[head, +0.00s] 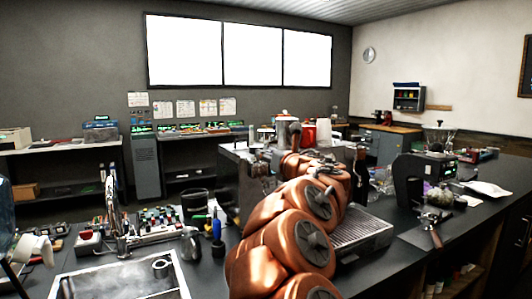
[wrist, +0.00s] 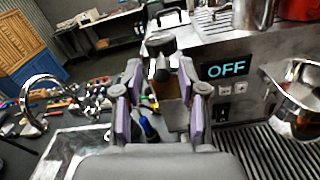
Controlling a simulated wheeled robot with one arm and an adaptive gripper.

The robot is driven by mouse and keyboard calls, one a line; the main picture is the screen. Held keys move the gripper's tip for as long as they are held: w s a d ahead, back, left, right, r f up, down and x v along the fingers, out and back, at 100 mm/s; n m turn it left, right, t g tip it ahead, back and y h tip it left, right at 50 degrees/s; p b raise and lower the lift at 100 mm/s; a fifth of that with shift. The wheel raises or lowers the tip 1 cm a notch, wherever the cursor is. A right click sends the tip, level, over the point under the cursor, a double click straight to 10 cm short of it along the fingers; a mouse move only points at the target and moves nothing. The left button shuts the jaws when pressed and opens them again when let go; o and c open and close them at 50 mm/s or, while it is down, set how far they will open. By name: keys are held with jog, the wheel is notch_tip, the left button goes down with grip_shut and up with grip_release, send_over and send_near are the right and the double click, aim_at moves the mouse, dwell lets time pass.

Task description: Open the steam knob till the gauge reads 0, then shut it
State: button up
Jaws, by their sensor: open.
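The steel espresso machine (head: 236,178) stands on the dark counter in the head view, partly hidden by my copper arm. In the wrist view its front panel (wrist: 245,97) shows a lit "OFF" display (wrist: 226,68). A dark round knob-like part (wrist: 161,42) is at the machine's left corner, with a metal and black piece below it; I cannot tell for sure that it is the steam knob. My gripper (wrist: 160,75) is open, its purple-padded fingers on either side of that lower piece in the picture. Contact is not clear. I cannot make out a gauge reading.
A portafilter (wrist: 298,100) sits at the right of the machine front above the slatted drip tray (wrist: 275,150). A sink (head: 125,278) with a curved tap is at left. A black grinder (head: 412,180) stands to the right, past the drip tray.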

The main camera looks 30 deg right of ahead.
jog(key=shift+w+d+f, duration=0.1)
jog(key=shift+w+d, duration=0.05)
jog(key=shift+w, duration=0.8)
grip_shut()
